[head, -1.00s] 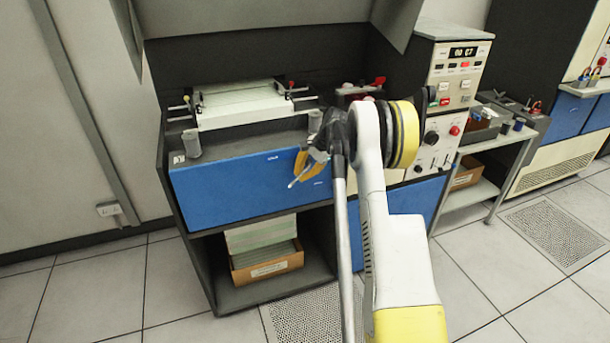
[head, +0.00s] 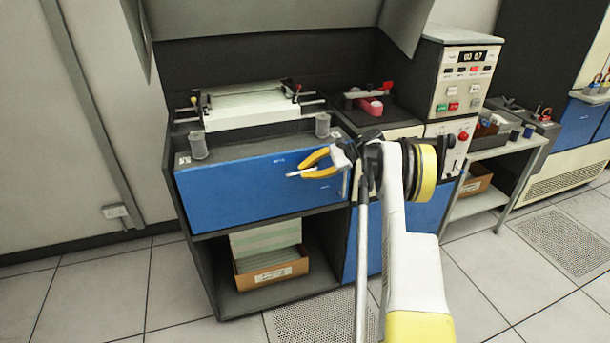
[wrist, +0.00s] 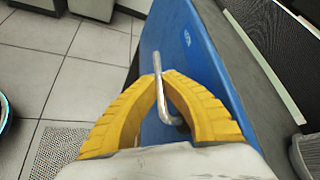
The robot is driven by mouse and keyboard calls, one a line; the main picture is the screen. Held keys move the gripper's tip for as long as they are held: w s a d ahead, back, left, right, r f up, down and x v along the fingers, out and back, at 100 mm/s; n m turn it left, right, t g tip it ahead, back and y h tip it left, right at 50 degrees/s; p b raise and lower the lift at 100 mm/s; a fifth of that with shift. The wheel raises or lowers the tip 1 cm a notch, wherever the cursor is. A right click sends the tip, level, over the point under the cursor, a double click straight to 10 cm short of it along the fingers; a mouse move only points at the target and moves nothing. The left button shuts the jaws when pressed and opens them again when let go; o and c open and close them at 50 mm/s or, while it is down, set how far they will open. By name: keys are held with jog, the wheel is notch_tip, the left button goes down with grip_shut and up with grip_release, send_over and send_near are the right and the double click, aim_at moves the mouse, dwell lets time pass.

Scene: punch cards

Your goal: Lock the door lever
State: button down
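The door lever (head: 301,173) is a thin, bent silver rod at the right part of the blue front panel (head: 235,192), below the worktop. It also shows in the wrist view (wrist: 159,88), standing out from the blue panel (wrist: 178,35) and bending near its lower end. My gripper (head: 304,171) has two yellow fingers. In the wrist view the fingertips (wrist: 161,77) come together at the rod, one on each side, and appear shut on it. The lever's root is partly hidden behind the right finger.
A white card machine (head: 250,108) sits on the worktop, with grey cylinders in front. A cardboard box (head: 272,272) of cards is on the open shelf below. A control panel (head: 462,80) and side table (head: 490,205) stand right. Floor in front is clear.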

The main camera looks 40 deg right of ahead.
jog(key=shift+w+r+y, duration=0.1)
jog(key=shift+y, duration=0.2)
jog(key=c, duration=1.8)
grip_release()
jog(key=shift+w+a, duration=0.1)
jog(key=v, duration=1.2)
